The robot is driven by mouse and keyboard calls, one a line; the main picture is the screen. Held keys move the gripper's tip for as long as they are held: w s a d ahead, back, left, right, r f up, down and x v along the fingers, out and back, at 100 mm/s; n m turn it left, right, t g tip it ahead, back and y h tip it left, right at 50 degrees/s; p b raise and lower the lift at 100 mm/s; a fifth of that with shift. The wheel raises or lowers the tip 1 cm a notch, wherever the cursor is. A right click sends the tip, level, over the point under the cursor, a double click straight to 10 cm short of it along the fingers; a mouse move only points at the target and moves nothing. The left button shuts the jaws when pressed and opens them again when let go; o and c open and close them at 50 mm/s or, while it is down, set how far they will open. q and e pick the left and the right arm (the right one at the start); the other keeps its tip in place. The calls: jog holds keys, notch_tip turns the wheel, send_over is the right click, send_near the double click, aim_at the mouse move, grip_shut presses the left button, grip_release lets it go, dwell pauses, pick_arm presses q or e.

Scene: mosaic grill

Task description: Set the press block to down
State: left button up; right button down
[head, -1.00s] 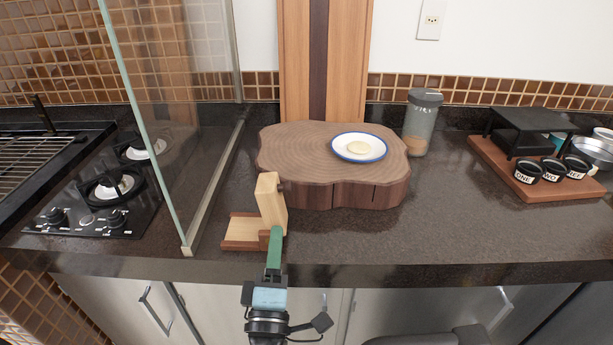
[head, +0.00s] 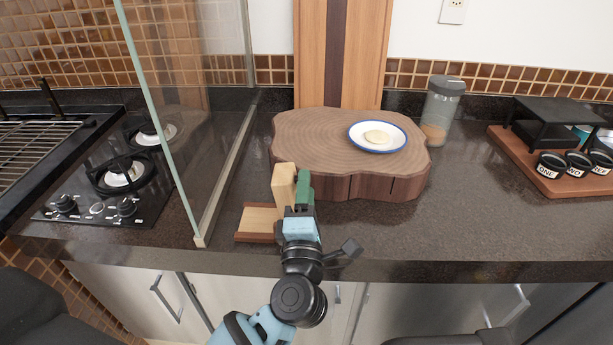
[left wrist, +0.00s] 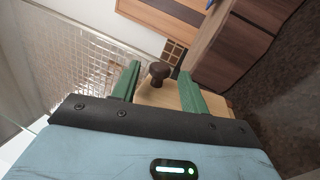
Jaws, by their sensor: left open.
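The wooden press stands near the counter's front edge in the head view. Its pale press block (head: 284,186) is raised upright at the right end of the low base (head: 256,222). In the left wrist view, the block's dark round knob (left wrist: 159,72) shows between my green fingertips, with the block's pale face (left wrist: 165,97) behind it. My left gripper (head: 303,192) is open at the block's right side, and one finger stands on either side of the knob. I cannot tell whether they touch it. My right gripper is not in view.
A thick wooden slab (head: 345,185) with a white plate (head: 362,144) stands close behind and right of the press. A glass panel (head: 180,130) and a gas hob (head: 105,190) are to the left. A jar (head: 440,110) stands behind. The counter at right front is clear.

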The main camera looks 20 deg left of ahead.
pick_arm(q)
jog(key=shift+x, duration=1.6)
grip_shut()
